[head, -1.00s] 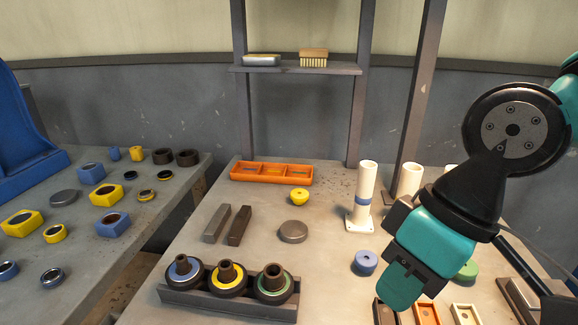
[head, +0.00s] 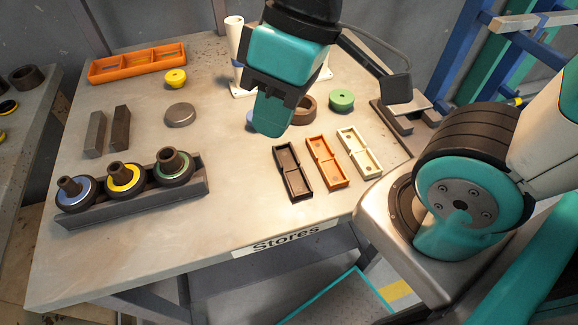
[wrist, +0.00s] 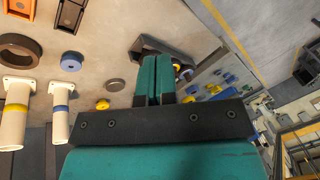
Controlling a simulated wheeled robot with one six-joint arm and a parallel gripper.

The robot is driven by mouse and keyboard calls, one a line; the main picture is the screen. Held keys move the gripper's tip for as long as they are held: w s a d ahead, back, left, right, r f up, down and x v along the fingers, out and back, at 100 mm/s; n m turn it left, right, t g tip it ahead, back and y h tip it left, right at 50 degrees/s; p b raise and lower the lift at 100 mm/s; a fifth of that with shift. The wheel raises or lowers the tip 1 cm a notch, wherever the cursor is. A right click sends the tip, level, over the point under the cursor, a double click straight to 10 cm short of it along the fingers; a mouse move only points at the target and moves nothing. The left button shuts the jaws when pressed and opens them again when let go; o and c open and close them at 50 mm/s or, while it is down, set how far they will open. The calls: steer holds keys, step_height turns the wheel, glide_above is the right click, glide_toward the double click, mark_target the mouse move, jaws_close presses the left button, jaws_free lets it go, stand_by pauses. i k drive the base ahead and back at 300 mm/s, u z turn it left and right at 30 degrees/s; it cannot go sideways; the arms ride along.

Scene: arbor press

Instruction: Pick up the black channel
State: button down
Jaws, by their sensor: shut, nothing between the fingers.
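The black channel (head: 293,173) lies on the bench, the leftmost of three similar open channels, beside an orange channel (head: 326,162) and a cream channel (head: 358,152). It also shows at the top edge of the wrist view (wrist: 70,15), partly cut off. My gripper (head: 269,128) is above the bench, up and left of the black channel in the head view, apart from it. Its teal fingers (wrist: 155,65) are together and hold nothing.
A rack (head: 205,190) with several ringed parts stands at left front. An orange tray (head: 138,63) is at the back left.

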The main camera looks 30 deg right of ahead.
mark_target(299, 187)
steer(key=k, duration=1)
steer(key=u, duration=1.05)
steer(key=i, duration=0.8)
steer(key=z, duration=2.1)
